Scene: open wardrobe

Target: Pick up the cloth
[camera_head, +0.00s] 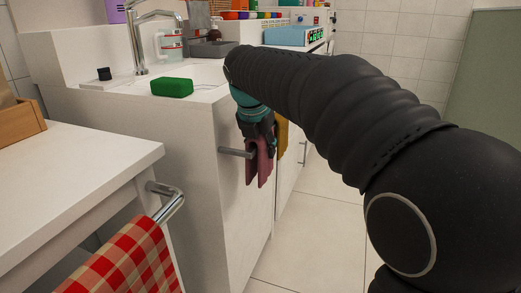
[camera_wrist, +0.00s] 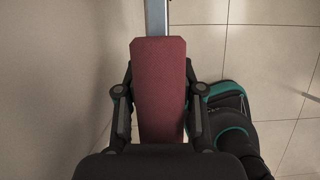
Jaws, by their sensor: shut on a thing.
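A dark pink cloth (camera_head: 259,167) hangs folded at the short metal rail (camera_head: 235,152) on the white counter's end. My gripper (camera_head: 260,138) points down from above and is shut on the cloth's upper part. In the wrist view the cloth (camera_wrist: 159,85) lies between the two fingers of my gripper (camera_wrist: 159,108), and the rail (camera_wrist: 157,18) runs up to its top edge. I cannot tell whether the cloth still rests on the rail. My fingers hide part of it.
A red checked cloth (camera_head: 125,262) hangs on a nearer rail (camera_head: 168,205) at the left. A yellow cloth (camera_head: 282,137) hangs just behind my gripper. A green sponge (camera_head: 172,87) lies on the counter by the faucet (camera_head: 138,40). The tiled floor (camera_head: 315,240) is clear.

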